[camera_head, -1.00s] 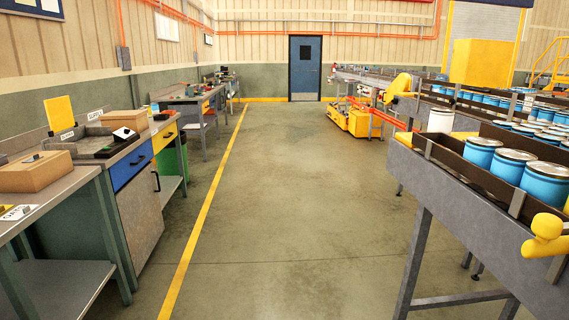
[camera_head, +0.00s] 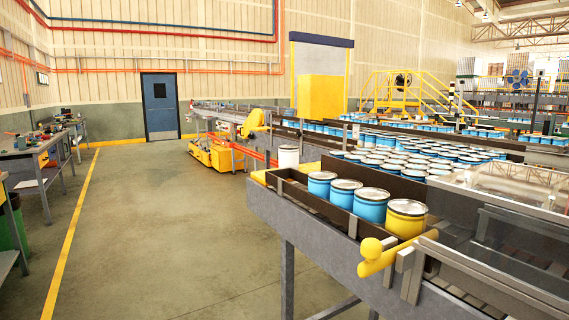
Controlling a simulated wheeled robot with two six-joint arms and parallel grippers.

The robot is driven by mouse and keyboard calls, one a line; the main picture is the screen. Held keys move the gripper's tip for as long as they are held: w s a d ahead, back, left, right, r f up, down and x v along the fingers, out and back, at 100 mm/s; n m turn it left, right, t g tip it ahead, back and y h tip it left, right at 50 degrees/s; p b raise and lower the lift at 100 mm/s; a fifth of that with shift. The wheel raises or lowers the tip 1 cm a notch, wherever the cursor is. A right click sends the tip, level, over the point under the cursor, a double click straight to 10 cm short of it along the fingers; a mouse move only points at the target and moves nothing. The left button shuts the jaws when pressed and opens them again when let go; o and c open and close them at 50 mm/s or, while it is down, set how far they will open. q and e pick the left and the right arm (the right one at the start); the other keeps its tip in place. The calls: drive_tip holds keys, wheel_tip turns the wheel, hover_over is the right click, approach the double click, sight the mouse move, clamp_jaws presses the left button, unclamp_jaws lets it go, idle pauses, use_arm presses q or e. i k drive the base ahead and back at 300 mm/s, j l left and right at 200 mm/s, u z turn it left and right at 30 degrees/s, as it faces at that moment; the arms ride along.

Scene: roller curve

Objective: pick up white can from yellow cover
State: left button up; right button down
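The white can (camera_head: 288,157) stands upright at the far left end of the conveyor, behind the row of blue cans. Next to it is a yellow surface (camera_head: 310,169), apparently the yellow cover; part of it is hidden by the conveyor's dark rail. I cannot tell whether the can rests directly on it. Neither of my grippers shows in the head view.
The conveyor (camera_head: 290,215) fills the right side. Blue cans (camera_head: 343,193) and a yellow can (camera_head: 406,218) stand in its near channel. A yellow handle (camera_head: 372,254) sticks out at the near corner. Workbenches (camera_head: 40,155) line the left. The floor (camera_head: 170,220) between is clear.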

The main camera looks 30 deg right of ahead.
sight(288, 155)
drive_tip(key=z, duration=0.7)
